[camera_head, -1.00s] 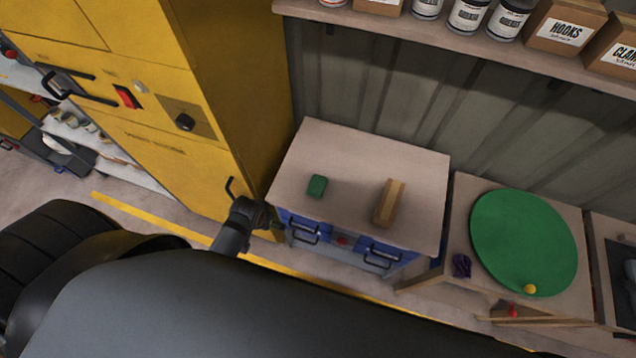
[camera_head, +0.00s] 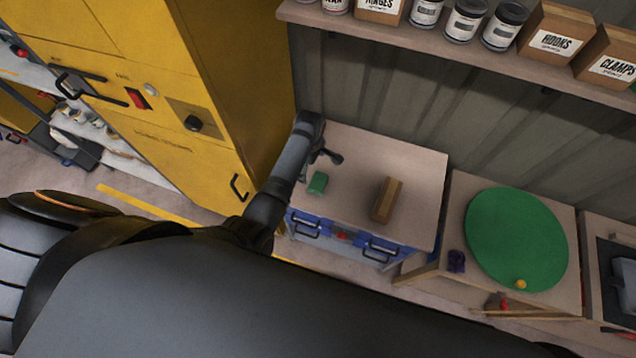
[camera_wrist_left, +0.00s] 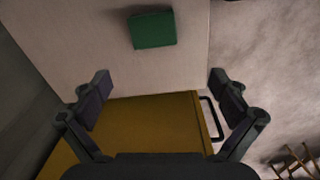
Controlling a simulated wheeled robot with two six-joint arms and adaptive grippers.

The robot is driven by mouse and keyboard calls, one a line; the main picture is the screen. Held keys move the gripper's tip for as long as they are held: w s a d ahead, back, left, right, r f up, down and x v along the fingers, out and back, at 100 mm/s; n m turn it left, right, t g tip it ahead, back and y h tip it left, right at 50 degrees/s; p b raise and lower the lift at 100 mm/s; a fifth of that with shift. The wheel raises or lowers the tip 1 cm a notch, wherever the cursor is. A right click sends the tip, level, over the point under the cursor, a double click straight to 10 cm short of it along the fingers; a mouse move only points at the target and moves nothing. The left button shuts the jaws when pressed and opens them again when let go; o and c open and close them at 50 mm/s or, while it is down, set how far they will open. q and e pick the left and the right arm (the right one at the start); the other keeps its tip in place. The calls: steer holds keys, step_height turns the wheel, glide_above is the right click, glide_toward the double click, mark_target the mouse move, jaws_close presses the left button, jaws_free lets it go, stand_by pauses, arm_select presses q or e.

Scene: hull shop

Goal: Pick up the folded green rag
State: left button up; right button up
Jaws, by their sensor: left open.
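The folded green rag (camera_head: 317,183) lies on the left part of the wooden top of a blue-drawered cabinet (camera_head: 415,170). In the left wrist view the rag (camera_wrist_left: 152,30) is a small green block near the top of the picture, beyond the fingertips. My left gripper (camera_head: 328,157) is above the cabinet top, just behind the rag and apart from it. In the left wrist view its two fingers (camera_wrist_left: 160,88) are wide apart with nothing between them. My right gripper does not show.
A brown wooden block (camera_head: 387,200) lies on the same top, right of the rag. A tall yellow cabinet (camera_head: 215,100) stands close on the left. A shelf (camera_head: 400,30) with jars and boxes runs above. A round green disc (camera_head: 517,238) lies on the table to the right.

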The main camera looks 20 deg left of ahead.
arm_select(q)
steer(key=w+d+n, duration=0.2)
steer(key=b, duration=0.5)
glide_above(318, 182)
steer(key=f, duration=0.5)
steer(key=shift+w+f, duration=0.3)
steer(key=shift+f, duration=0.1)
steer(key=f+b, duration=0.5)
steer(key=shift+s+f+b, duration=0.1)
steer(key=shift+s+b, duration=0.1)
steer(key=shift+b, duration=0.2)
steer(key=shift+r, duration=0.2)
steer(key=shift+c, duration=0.4)
steer(key=c, duration=1.1)
steer(key=shift+o, duration=0.2)
